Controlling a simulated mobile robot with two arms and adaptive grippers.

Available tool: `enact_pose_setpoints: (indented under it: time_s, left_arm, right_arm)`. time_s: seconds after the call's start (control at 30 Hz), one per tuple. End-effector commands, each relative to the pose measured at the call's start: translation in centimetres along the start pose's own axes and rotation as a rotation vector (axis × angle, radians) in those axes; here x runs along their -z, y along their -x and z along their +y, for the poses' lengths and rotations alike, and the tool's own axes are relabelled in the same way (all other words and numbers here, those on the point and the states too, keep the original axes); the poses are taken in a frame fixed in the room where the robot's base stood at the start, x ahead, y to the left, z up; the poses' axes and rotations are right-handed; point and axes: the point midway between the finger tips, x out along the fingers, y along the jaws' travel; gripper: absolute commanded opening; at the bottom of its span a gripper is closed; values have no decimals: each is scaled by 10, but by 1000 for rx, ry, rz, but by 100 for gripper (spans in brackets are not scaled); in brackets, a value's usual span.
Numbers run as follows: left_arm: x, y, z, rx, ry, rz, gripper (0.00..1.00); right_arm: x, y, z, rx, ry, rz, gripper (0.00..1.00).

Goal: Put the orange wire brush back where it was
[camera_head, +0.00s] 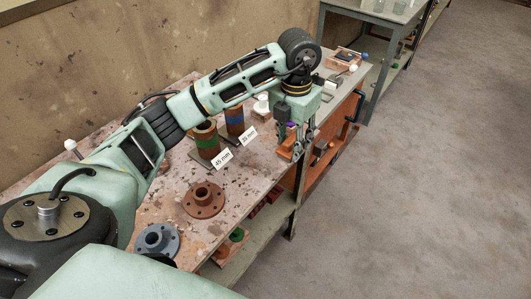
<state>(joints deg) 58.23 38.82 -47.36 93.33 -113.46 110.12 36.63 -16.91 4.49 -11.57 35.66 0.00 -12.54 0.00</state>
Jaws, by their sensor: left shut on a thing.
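My left arm reaches from the left across the workbench. Its left gripper (299,150) points down near the bench's front edge and is shut on an orange thing, which looks like the orange wire brush (285,150). The brush shows just left of the fingers, low over or against the bench top; I cannot tell whether it touches. Its bristles are too small to make out, and the fingers hide part of it. My right gripper is not in view.
The stained workbench (172,198) holds a brown flange (203,199), a grey flange (157,240), and pipes with a green band (207,141) and a blue band (235,121), with size cards in front. A vise-like tool (320,148) is by the front edge. Open floor lies right.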

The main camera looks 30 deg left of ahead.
Motion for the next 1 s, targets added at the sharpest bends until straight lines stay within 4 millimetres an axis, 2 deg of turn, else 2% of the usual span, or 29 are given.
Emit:
enact_pose_setpoints:
  time_s: [0.03, 0.2, 0.4, 0.57, 0.83, 1.0]
  left_arm:
    - [4, -5, 15, -1, 7, 5, 12]
    - [9, -27, 54, -1, 6, 5, 12]
    - [13, -45, 82, 1, 1, 1, 12]
    - [13, -52, 88, 1, -1, 0, 12]
    - [14, -86, 88, 2, -1, 1, 12]
    - [13, -90, 88, 0, -2, -1, 12]
  right_arm:
    - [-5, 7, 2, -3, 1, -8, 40]
    - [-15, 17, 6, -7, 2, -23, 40]
    - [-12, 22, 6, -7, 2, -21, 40]
    - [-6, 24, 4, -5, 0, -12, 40]
    - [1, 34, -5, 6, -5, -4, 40]
    - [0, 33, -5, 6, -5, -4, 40]
